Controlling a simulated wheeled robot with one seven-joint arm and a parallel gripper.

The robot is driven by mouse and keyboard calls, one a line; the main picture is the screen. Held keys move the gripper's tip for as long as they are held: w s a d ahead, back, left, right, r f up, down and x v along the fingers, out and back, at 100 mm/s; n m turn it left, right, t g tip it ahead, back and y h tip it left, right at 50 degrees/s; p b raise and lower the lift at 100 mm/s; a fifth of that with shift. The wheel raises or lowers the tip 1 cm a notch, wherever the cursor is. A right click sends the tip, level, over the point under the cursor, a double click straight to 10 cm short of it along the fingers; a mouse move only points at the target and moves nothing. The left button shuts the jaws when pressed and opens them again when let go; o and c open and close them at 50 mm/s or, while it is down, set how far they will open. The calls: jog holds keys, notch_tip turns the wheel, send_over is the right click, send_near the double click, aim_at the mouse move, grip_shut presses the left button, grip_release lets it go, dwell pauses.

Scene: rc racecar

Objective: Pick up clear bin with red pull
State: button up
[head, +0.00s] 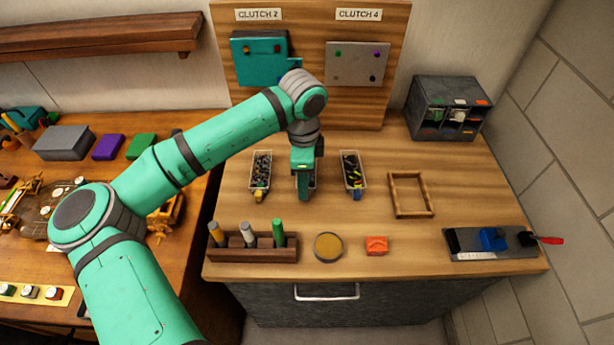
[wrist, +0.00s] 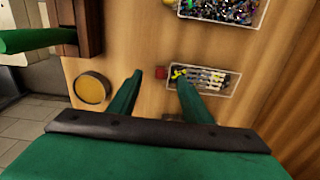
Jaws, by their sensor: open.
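The clear bin with the red pull (wrist: 222,88) lies in the wrist view with light and dark parts inside. Its red pull (wrist: 161,72) faces left, toward the round yellow-topped disc. My gripper (wrist: 158,76) is open and empty above it. The red pull shows between the fingertips, and the right finger covers part of the bin. In the head view my gripper (head: 304,192) hides most of this middle bin (head: 313,178). I cannot tell the height of the fingertips above it.
A clear bin with a yellow pull (head: 261,171) stands left, and one with a blue pull (head: 352,170) stands right. The marker holder (head: 250,253), yellow disc (head: 328,247) and orange block (head: 376,245) lie in front. A wooden frame (head: 393,195) lies farther right.

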jog(key=shift+w+d+f, duration=0.15)
jog(key=shift+f, duration=1.25)
jog(key=shift+w+d+f, duration=0.1)
jog(key=shift+w+f, duration=0.05)
jog(key=shift+f, duration=1.2)
grip_shut()
jog(key=shift+r, duration=0.1)
